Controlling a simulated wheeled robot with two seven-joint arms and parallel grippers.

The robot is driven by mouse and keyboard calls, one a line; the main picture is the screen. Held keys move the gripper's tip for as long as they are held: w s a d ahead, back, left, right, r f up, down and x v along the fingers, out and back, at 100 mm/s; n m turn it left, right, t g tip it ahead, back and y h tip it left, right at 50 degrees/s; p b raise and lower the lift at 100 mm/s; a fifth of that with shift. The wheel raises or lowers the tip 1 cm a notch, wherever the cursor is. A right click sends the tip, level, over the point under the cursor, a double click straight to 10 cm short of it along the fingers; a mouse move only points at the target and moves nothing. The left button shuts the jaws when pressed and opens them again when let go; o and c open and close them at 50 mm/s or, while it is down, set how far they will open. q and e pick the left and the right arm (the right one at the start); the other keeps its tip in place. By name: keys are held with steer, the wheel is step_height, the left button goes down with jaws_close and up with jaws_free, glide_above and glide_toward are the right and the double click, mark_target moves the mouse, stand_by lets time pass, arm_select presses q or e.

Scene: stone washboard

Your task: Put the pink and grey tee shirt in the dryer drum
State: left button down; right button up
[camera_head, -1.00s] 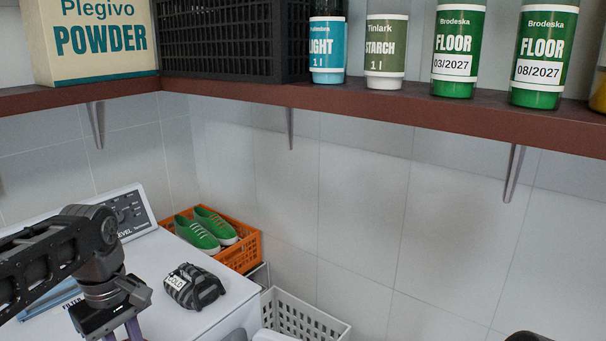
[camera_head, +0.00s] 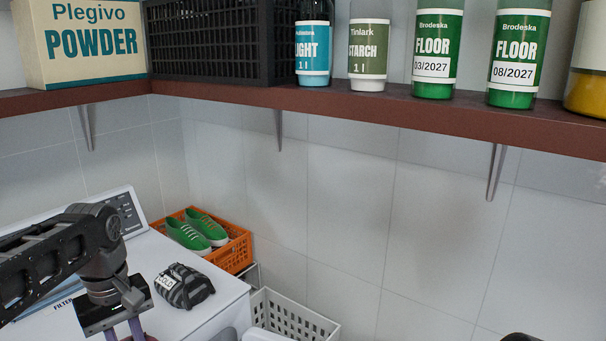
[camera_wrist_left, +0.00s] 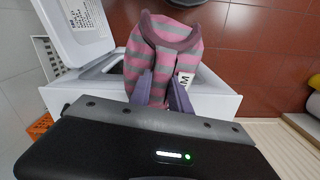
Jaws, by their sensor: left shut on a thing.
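The pink and grey striped tee shirt (camera_wrist_left: 165,50) hangs bunched from my left gripper in the left wrist view, with a white size tag on its right. My left gripper (camera_wrist_left: 163,92) is shut on it. In the head view this gripper (camera_head: 131,331) is at the lower left, over the front of the white machine (camera_head: 212,293), with a bit of pink cloth at its fingertips. In the left wrist view the shirt overlaps the white machine body (camera_wrist_left: 215,100), with an open white door or lid (camera_wrist_left: 78,25) to its left. My right gripper is not in view.
A dark grey bundle (camera_head: 188,291) with a white label lies on the machine top. Behind it, an orange crate (camera_head: 238,254) holds green shoes (camera_head: 198,231). A white basket (camera_head: 292,320) stands to the right. A brown shelf (camera_head: 330,101) with bottles crosses above.

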arm_select(q)
steer(key=shift+w, duration=0.15)
steer(key=shift+w+d+f+m, duration=0.1)
steer(key=shift+w+m, duration=0.05)
steer(key=shift+m, duration=0.15)
steer(key=w+d+f+m, duration=0.3)
steer(key=d+f+m, duration=0.1)
steer(key=f, duration=0.3)
steer(key=w+d+f+m, duration=0.4)
steer(key=d+f, duration=0.3)
steer(key=shift+w+d+f, duration=0.3)
steer(key=shift+f, duration=0.1)
stand_by(0.6)
